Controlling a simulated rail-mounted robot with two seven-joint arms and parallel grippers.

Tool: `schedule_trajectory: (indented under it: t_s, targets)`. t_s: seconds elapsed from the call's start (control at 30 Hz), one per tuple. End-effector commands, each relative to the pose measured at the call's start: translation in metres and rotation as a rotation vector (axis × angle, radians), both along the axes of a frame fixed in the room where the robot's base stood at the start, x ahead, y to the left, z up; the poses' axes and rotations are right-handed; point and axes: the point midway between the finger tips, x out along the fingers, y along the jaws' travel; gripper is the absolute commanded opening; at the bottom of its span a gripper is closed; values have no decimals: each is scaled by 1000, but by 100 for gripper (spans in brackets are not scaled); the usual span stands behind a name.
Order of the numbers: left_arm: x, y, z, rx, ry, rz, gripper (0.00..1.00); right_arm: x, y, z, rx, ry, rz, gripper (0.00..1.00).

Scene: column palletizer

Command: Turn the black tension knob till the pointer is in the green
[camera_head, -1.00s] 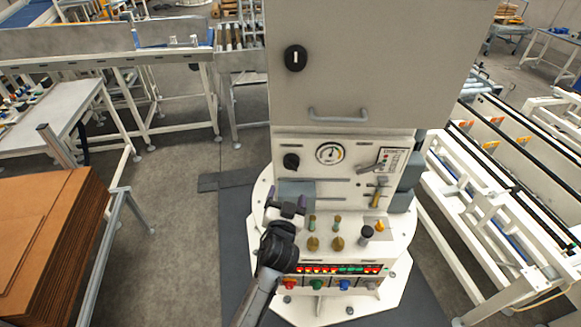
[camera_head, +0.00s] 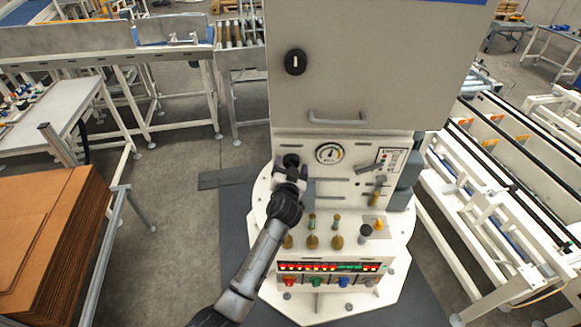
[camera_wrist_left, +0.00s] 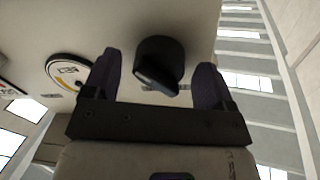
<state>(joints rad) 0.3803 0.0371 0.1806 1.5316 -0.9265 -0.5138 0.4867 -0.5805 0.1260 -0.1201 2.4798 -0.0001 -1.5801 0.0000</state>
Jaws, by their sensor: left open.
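The black tension knob (camera_head: 291,161) is on the upright front panel, left of the round gauge (camera_head: 329,153). In the left wrist view the knob (camera_wrist_left: 158,66) lies between the two purple fingers, with a gap on each side. My left gripper (camera_head: 290,172) is in front of the knob and partly covers it; it is open, as the left wrist view (camera_wrist_left: 157,82) also shows. The gauge (camera_wrist_left: 68,72) is partly in that view. Its pointer is too small to read against the coloured band. My right gripper is not in view.
A panel handle (camera_head: 338,121) is above the gauge. To its right are a lever and a yellow-handled part (camera_head: 377,192). Brass fittings (camera_head: 312,241) and a black-capped post (camera_head: 365,233) stand on the ledge below. A lit strip with coloured buttons is lower down.

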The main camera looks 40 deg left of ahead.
Motion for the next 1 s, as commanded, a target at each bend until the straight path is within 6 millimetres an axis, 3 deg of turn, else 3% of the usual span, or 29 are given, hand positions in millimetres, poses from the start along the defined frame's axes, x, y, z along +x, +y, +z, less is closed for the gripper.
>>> schedule_trajectory:
  t_s: [0.2, 0.7, 1.0]
  targets:
    - [0, 0, 0, 0, 0, 0, 76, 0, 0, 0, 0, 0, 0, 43]
    - [0, 0, 0, 0, 0, 0, 30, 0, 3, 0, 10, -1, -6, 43]
    - [0, 0, 2, 158, 124, 0, 30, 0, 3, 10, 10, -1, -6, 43]
